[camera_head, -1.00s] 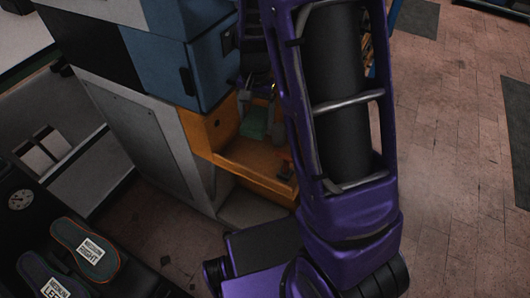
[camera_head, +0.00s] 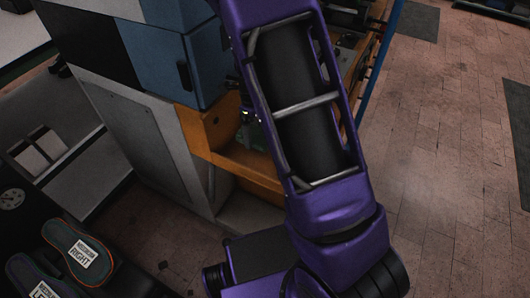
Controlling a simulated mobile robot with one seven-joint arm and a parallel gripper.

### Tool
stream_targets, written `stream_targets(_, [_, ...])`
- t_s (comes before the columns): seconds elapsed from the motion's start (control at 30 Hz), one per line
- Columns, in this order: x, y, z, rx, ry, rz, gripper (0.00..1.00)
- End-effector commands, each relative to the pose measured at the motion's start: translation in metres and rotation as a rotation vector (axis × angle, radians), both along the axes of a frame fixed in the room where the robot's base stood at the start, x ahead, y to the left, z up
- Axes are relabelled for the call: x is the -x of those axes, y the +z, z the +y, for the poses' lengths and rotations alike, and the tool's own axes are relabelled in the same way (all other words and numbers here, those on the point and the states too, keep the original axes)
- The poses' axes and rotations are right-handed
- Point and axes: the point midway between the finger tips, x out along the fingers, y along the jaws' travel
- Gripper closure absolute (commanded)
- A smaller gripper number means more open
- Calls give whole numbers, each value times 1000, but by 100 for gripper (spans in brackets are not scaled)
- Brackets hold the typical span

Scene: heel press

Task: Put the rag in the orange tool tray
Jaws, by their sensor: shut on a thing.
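The orange tool tray (camera_head: 242,168) sticks out from the lower front of the machine, below the blue cabinet. My gripper (camera_head: 252,132) is small and dark in this view, at the left edge of my arm, over the back part of the tray. It is shut on the green rag (camera_head: 262,146), of which only a small patch shows below the fingers. My arm hides the rest of the rag and the right part of the tray. I cannot tell whether the rag touches the tray floor.
The blue cabinet (camera_head: 172,58) with a dark handle stands just left of my gripper. A grey machine panel (camera_head: 135,135) is below it. Two labelled insoles, one marked right (camera_head: 80,255), lie on a dark surface at the lower left. The floor at right is open.

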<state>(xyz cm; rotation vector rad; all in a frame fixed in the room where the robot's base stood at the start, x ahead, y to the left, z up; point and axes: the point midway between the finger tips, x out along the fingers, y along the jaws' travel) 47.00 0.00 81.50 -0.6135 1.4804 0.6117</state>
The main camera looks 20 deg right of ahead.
Motion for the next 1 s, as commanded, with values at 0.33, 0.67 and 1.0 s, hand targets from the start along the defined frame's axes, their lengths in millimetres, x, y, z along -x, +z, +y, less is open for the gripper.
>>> stream_targets(0.33, [1, -53, 0, 1, 0, 2, 71])
stream_targets(0.67, [1, -90, 0, 0, 1, 3, 71])
stream_targets(1.0, [1, -93, 0, 1, 1, 2, 71])
